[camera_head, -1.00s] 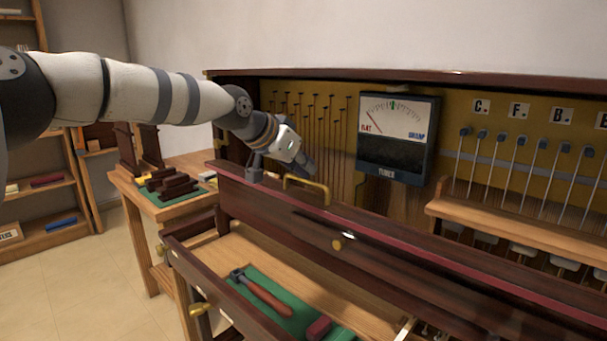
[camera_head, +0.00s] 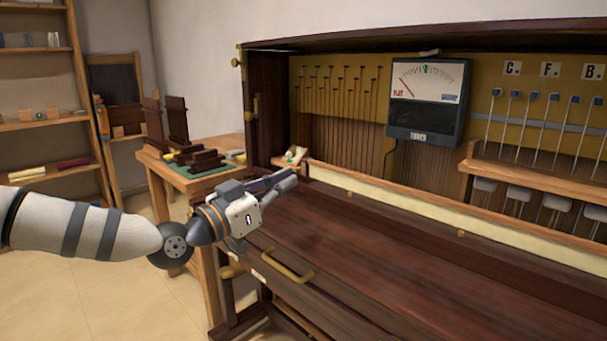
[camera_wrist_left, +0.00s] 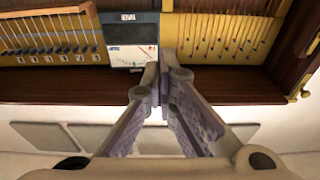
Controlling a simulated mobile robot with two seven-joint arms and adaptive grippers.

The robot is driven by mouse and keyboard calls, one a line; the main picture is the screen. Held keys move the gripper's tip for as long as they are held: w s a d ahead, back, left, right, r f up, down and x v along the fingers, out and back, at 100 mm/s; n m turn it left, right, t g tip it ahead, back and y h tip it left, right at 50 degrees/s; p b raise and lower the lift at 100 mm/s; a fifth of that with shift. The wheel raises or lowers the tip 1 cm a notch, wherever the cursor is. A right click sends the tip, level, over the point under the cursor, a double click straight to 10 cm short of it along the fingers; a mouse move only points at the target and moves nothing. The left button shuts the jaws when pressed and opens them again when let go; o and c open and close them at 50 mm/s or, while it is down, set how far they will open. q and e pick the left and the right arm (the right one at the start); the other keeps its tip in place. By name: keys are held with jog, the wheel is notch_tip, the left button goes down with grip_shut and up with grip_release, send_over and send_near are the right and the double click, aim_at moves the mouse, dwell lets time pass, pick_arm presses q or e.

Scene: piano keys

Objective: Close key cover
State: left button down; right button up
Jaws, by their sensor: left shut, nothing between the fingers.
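The key cover (camera_head: 400,255) is a wide dark wood panel. In the head view it lies low and nearly flat across the front of the piano, over where the tool tray showed. A brass handle (camera_head: 289,269) sits at its front left. My left gripper (camera_head: 286,181) is shut and empty, above the cover's back left corner; I cannot tell whether it touches anything. In the left wrist view its fingers (camera_wrist_left: 163,74) meet at the tips, against the dark wood ledge. My right gripper is in neither view.
A tuner box (camera_head: 427,100) hangs inside the piano, with rods and hammers (camera_head: 535,125) to its right. A pale strip (camera_head: 410,205) runs behind the cover. A side table (camera_head: 190,172) with dark wood blocks and a shelf (camera_head: 40,128) stand at left.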

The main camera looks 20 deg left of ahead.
pick_arm(q)
jog(key=s+a+f+t+h+b, duration=0.1)
jog(key=s+f+t+b, duration=0.1)
jog(key=f+b, duration=0.7)
jog(key=s+f+t+h+b, duration=0.1)
jog(key=s+f+t+b, duration=0.1)
jog(key=f+t+b, duration=0.3)
jog(key=shift+s+a+f+h+b, duration=0.35)
jog(key=shift+f+b, duration=1.8)
jog(key=shift+b, duration=0.55)
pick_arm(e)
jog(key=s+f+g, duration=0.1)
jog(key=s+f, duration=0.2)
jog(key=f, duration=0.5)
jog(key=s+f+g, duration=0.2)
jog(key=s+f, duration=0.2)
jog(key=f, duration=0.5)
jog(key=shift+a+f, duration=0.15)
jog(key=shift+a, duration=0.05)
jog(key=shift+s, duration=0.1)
